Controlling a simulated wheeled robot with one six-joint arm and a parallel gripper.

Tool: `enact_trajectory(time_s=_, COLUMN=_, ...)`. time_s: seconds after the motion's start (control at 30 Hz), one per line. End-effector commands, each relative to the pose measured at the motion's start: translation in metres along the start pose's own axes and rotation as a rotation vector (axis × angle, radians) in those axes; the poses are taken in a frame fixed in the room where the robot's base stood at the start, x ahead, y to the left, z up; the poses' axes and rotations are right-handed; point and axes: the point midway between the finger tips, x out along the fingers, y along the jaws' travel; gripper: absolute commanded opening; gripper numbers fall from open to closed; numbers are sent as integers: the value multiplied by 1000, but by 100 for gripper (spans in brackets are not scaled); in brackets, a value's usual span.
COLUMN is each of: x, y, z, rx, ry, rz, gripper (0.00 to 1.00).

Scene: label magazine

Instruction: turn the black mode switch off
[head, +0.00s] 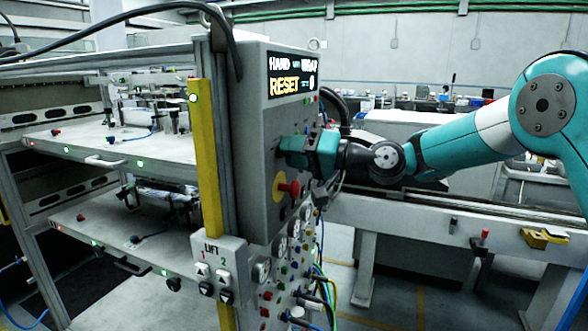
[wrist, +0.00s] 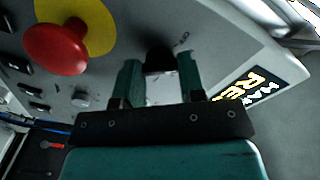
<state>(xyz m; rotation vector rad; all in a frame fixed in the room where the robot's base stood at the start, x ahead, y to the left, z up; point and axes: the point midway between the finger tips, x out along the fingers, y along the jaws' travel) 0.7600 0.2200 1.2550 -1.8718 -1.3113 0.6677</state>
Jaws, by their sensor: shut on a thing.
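My gripper (head: 284,150) is at the face of the grey control panel (head: 262,75) in the head view, below the display. In the wrist view my gripper (wrist: 160,84) has its two teal fingers on either side of the black mode switch (wrist: 159,60), shut on it. The switch's rounded black end shows between and beyond the fingertips, with small markings beside it. The fingers hide the switch's sides. In the head view the gripper covers most of the switch, and its setting cannot be read.
A red emergency button (wrist: 56,47) on a yellow disc sits close beside the gripper; it also shows in the head view (head: 290,188). The display (head: 292,78) reads HAND and RESET. A yellow post (head: 205,155) and a LIFT button box (head: 215,268) stand left. Gauges and cables are below.

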Motion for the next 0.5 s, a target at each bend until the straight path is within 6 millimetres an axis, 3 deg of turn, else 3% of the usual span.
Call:
enact_trajectory(time_s=0.03, x=0, y=7, z=5, rx=-43, ry=2, rz=-2, gripper=13)
enact_trajectory(time_s=0.5, x=0, y=5, z=3, rx=-411, ry=1, rz=1, gripper=13)
